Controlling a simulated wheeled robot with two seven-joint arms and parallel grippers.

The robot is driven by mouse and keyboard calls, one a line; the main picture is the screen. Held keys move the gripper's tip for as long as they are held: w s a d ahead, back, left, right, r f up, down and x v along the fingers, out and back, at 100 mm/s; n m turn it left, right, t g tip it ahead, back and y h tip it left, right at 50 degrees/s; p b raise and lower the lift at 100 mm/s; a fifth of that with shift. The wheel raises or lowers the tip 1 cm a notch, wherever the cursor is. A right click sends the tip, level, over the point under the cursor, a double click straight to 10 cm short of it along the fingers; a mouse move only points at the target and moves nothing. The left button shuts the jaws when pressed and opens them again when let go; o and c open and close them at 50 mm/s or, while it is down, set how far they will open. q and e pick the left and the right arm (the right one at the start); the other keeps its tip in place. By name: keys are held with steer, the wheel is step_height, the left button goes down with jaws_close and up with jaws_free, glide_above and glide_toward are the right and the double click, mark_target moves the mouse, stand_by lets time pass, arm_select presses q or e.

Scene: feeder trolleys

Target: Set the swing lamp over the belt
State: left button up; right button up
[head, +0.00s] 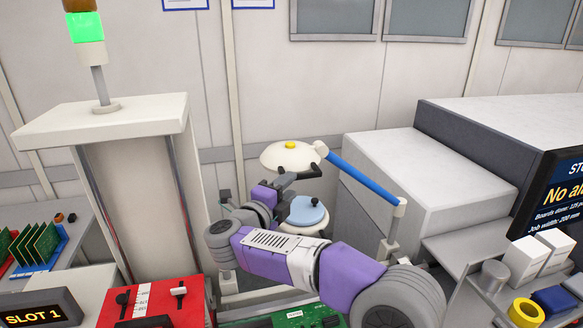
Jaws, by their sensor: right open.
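The swing lamp has a cream round shade (288,156) with a yellow knob on top. A blue arm (362,177) joins the shade to a pale post (396,222) at the right. My right gripper (306,174) is open just under the front right rim of the shade; whether it touches the rim cannot be told. My right arm reaches up from the lower right and hides much of the space between the machines. The belt is mostly hidden; a green circuit board (290,317) shows at the bottom edge. My left gripper is out of view.
A blue-topped white round object (304,212) stands below my right gripper. A pale cabinet (128,128) with a lit green lamp (86,28) stands left, a grey machine (430,170) right. A red panel (150,297) with black levers and a shelf with boxes (528,262) flank the front.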

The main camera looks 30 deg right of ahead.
mark_target(301, 178)
steer(key=x, duration=0.4)
steer(key=p+x, duration=0.1)
steer(key=x, duration=0.1)
steer(key=shift+s+d, duration=0.1)
steer(key=shift+d, duration=0.4)
steer(key=shift+c, duration=0.3)
jaws_close()
